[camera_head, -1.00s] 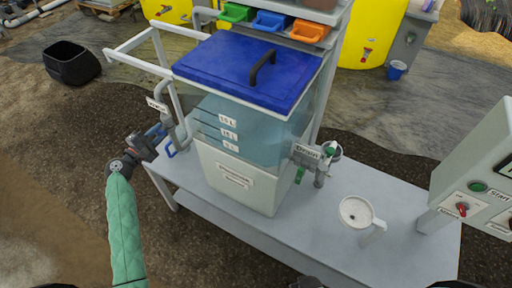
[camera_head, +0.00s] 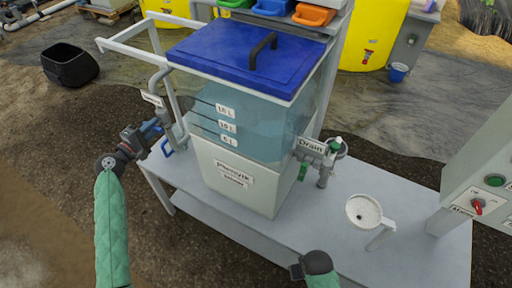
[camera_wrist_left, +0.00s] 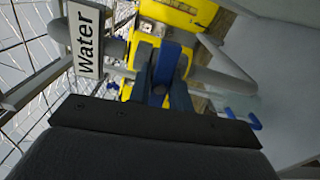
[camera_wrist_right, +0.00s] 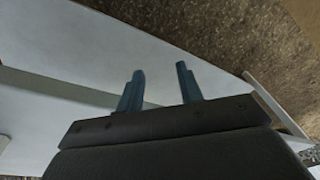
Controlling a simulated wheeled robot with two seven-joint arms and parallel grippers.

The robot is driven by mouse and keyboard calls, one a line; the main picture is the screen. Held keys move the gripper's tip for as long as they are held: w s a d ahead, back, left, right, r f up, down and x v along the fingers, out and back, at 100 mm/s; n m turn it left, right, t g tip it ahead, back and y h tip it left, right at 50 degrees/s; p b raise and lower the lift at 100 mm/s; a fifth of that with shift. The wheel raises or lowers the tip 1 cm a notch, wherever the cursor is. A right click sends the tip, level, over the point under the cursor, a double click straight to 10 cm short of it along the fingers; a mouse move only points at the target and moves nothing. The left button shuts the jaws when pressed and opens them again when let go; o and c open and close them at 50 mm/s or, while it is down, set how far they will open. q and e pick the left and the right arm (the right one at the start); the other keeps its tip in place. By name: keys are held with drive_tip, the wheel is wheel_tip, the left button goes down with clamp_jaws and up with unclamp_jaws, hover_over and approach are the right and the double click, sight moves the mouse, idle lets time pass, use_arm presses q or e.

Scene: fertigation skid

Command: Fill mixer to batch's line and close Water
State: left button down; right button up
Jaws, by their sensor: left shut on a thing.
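The mixer (camera_head: 238,180) is a tank with a pale lower body, a clear bluish upper part and a blue lid (camera_head: 240,58). Several black level lines with labels (camera_head: 226,127) mark its front left side. Bluish liquid shows behind them; I cannot tell exactly where its surface lies. The Water label (camera_wrist_left: 88,42) sits beside the inlet pipe at the mixer's left. My left gripper (camera_head: 152,129) is shut on the blue Water valve handle (camera_wrist_left: 168,62), which its fingers partly hide. My right gripper (camera_wrist_right: 160,80) is open and empty, near the bench's front edge.
The drain valve (camera_head: 320,150) with a green handle is on the mixer's right. A white funnel (camera_head: 363,211) stands on the grey bench (camera_head: 290,235). A control box (camera_head: 485,190) with a green button and red switch is at far right. Coloured bins sit on the shelf behind.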

use_arm(q)
drive_tip(key=c, duration=2.2)
unclamp_jaws()
drive_tip(key=shift+f+m+b, duration=0.1)
drive_tip(key=shift+m+b, duration=0.8)
drive_tip(key=shift+b, duration=0.3)
drive_tip(key=c, duration=1.2)
unclamp_jaws()
drive_tip(key=shift+c, duration=0.2)
use_arm(e)
wheel_tip(320, 180, up, 12)
drive_tip(key=s, duration=0.1)
drive_tip(key=shift+s+f, duration=0.15)
drive_tip(key=shift+f, duration=0.05)
use_arm(q)
drive_tip(key=b+v, duration=0.1)
drive_tip(key=v, duration=0.6)
use_arm(e)
drive_tip(key=shift+f, duration=0.8)
